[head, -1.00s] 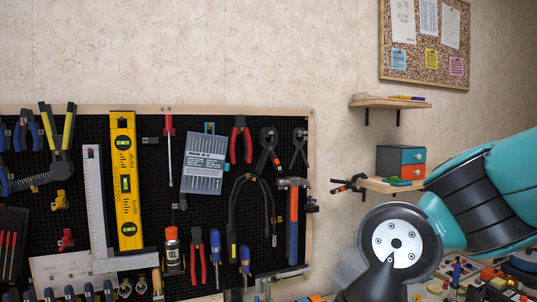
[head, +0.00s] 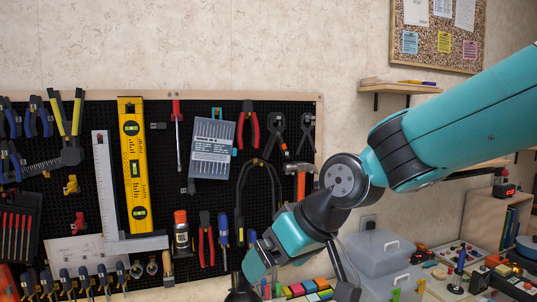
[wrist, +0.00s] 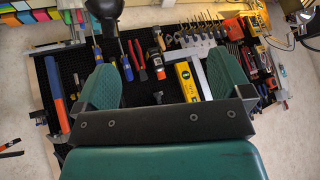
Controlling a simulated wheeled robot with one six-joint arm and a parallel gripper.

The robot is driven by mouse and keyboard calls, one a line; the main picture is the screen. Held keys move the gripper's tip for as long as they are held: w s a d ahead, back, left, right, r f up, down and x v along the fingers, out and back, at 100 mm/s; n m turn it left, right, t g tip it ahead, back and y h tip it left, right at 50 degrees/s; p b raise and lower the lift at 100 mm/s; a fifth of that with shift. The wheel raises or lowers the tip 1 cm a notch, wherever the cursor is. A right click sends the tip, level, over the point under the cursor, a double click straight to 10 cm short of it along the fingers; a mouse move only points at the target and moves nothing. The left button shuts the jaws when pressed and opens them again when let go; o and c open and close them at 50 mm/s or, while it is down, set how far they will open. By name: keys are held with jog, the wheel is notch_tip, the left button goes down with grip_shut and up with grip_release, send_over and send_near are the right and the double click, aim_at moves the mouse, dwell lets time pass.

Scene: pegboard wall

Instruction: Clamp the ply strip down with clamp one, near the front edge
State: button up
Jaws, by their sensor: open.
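My gripper (wrist: 165,68) shows in the wrist view as two teal fingers set wide apart, open with nothing between them. Beyond them the pegboard appears upside down, at some distance. A row of blue-and-dark handled tools (head: 76,283) hangs along the pegboard's lower edge in the head view; I cannot tell whether they are clamps or which could be clamp one. A similar row (wrist: 198,36) shows in the wrist view. I cannot make out the ply strip in either view.
The pegboard (head: 93,140) holds a yellow level (head: 133,165), a steel square, pliers and a hammer (head: 301,180). Clear lidded boxes (head: 380,255) stand right of my forearm. A cluttered bench (head: 460,280) lies at lower right. A small shelf (head: 400,87) juts from the wall.

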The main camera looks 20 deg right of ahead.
jog(key=w+d+r+m+t+h+p, duration=0.1)
jog(key=w+d+r+t, duration=0.25)
jog(key=w, duration=0.65)
jog(key=w+d+r+m+t, duration=0.2)
jog(key=w+t, duration=0.2)
jog(key=w, duration=0.6)
jog(key=m+t+h+p, duration=0.1)
jog(key=t+h+p, duration=0.15)
jog(key=t, duration=0.35)
send_near(278, 144)
jog(key=shift+g+h, duration=0.25)
jog(key=shift+h, duration=0.2)
jog(key=shift+w+a+f+p, duration=0.2)
jog(key=shift+w+a+p, duration=0.15)
jog(key=shift+w+p, duration=0.55)
jog(key=shift+w+a+f+p, duration=0.2)
jog(key=shift+w+a+p, duration=0.15)
jog(key=shift+w, duration=0.9)
jog(key=shift+w+a+f+p, duration=0.2)
jog(key=shift+w+a+p, duration=0.15)
jog(key=shift+w+p, duration=0.55)
jog(key=shift+w, duration=0.2)
jog(key=c, duration=1.6)
jog(key=shift+c, duration=0.2)
jog(key=shift+r, duration=0.1)
jog(key=shift+r, duration=0.95)
